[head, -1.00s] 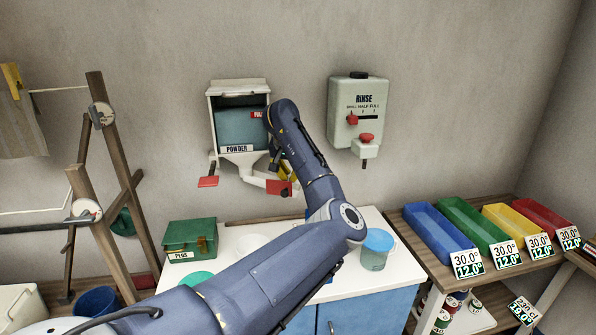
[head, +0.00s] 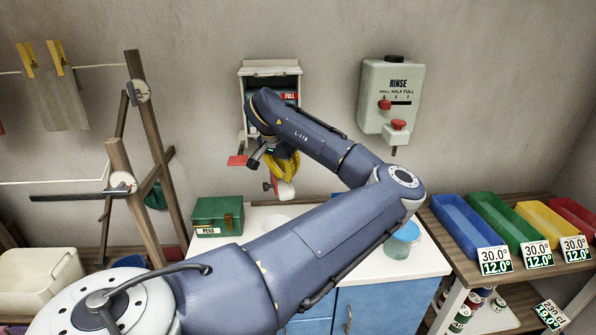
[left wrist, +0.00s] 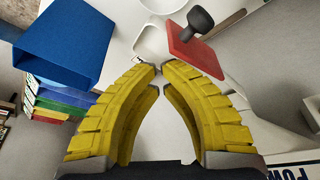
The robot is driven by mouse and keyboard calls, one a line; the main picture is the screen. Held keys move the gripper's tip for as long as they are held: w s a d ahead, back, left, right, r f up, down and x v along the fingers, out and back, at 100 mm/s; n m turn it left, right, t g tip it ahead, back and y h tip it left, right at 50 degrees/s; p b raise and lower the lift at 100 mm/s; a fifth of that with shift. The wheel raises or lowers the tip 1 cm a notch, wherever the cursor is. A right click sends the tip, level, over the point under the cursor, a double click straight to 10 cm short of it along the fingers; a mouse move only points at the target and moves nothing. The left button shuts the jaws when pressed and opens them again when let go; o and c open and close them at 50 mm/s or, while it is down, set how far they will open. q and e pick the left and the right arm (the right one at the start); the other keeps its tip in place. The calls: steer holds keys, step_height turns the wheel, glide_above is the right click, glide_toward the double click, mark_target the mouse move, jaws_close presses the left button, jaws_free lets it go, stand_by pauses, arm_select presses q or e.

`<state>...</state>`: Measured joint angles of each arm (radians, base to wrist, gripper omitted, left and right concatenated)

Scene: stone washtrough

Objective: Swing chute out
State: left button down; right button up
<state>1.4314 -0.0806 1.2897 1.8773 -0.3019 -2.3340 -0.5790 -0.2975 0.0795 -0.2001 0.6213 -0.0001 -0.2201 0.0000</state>
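The white powder dispenser (head: 270,68) hangs on the wall, its lower front mostly hidden by my left arm. My left gripper (head: 284,178) is just above the chute. In the left wrist view its yellow fingertips (left wrist: 159,72) are together, with no object clearly between them. A white trough-like piece (left wrist: 150,42) lies just beyond the tips; I cannot tell whether they touch it. A red plate (left wrist: 192,52) with a dark knob is beside it. My right gripper is not in view.
A rinse dispenser (head: 390,95) hangs to the right. Below are a white counter (head: 425,262), a green pegs box (head: 217,215) and a clear blue-topped cup (head: 401,240). Coloured trays (head: 462,222) stand at right, a wooden drying rack (head: 150,160) at left.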

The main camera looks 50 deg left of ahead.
mark_target(274, 179)
arm_select(q)
steer(key=shift+s+a, duration=0.55)
steer(key=shift+s, duration=0.25)
steer(key=shift+s+a, duration=0.5)
steer(key=shift+s, duration=0.3)
steer(key=shift+s+a+f, duration=0.1)
steer(key=shift+s, duration=0.1)
